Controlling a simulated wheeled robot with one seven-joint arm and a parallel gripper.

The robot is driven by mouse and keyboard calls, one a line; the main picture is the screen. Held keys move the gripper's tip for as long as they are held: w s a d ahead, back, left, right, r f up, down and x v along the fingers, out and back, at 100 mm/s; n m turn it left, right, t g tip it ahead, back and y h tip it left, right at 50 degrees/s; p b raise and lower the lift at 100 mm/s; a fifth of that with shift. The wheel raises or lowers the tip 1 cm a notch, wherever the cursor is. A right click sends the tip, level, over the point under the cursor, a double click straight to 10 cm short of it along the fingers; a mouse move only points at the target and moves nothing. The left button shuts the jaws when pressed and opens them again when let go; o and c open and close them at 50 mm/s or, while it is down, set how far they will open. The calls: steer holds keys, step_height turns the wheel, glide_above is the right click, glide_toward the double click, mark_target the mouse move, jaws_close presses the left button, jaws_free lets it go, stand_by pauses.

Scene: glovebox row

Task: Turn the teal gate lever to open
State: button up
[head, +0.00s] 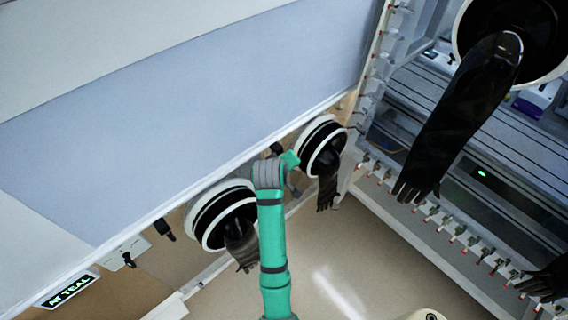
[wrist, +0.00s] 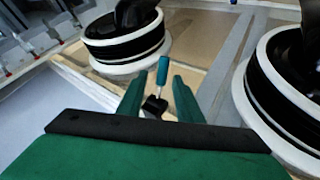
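The teal gate lever (wrist: 162,69) shows in the wrist view as a teal grip on a thin pale stem, rising from a black base (wrist: 154,104). My gripper (wrist: 159,78) is open, with one green finger on each side of the lever in the picture. Gaps show between the lever and both fingers. I cannot tell whether the lever is fully between the fingertips or a little beyond them. In the head view my gripper (head: 289,165) is at the glovebox front between two glove ports, and I cannot make out the lever there.
Round glove ports with black gloves flank my gripper, left (head: 222,214) and right (head: 322,147). A sign reading "AT TEAL" (head: 69,289) and small black fittings (head: 164,229) are at lower left. Another glovebox row with a large hanging glove (head: 460,120) is at right. Open floor (head: 340,255) lies between.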

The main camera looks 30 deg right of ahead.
steer(key=shift+a, duration=0.1)
steer(key=v, duration=1)
steer(key=shift+s+r, duration=0.15)
steer(key=shift+r, duration=0.2)
steer(key=shift+a, duration=0.1)
stand_by(0.4)
